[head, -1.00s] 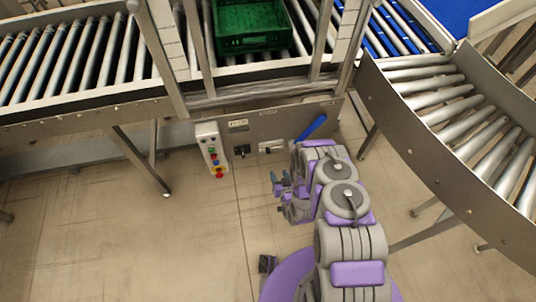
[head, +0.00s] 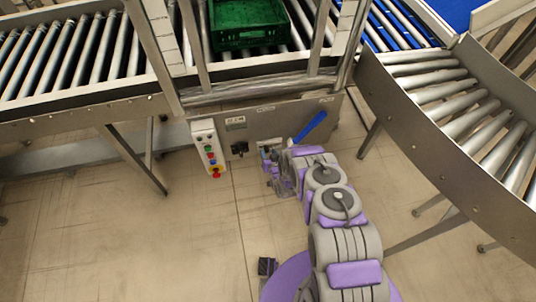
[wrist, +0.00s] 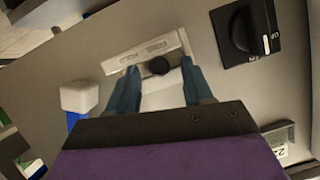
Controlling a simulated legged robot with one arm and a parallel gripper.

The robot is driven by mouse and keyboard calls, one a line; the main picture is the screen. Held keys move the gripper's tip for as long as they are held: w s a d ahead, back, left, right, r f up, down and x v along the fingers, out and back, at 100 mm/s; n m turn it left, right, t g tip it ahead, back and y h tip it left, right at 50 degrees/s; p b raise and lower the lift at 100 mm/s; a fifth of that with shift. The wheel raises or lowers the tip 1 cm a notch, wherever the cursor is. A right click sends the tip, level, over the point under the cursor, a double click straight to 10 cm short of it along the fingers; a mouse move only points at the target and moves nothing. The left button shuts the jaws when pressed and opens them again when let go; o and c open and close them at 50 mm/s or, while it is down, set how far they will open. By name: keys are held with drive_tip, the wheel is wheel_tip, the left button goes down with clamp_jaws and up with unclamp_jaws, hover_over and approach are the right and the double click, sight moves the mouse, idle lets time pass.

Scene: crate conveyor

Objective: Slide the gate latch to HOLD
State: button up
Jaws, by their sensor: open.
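The gate latch is a pale slotted plate (wrist: 148,50) with a round black knob (wrist: 159,66) on the grey panel, seen in the wrist view. My gripper (wrist: 160,80) is open, with one blue-grey finger on each side of the knob. I cannot tell whether either finger touches it. The knob is near the right part of the plate in that view. The HOLD marking is not legible. In the head view my gripper (head: 269,156) is at the panel and hides most of the latch.
A black rotary switch (head: 239,148) and a button box (head: 209,147) are left of the latch. A blue lever (head: 311,127) is to its right, its pale end close by in the wrist view (wrist: 79,96). A green crate (head: 247,25) stands on rollers above.

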drive_tip(key=shift+w+a+f, duration=0.15)
drive_tip(key=shift+w+f, duration=0.05)
drive_tip(key=shift+w, duration=0.25)
drive_tip(key=shift+c, duration=0.2)
clamp_jaws()
idle(0.4)
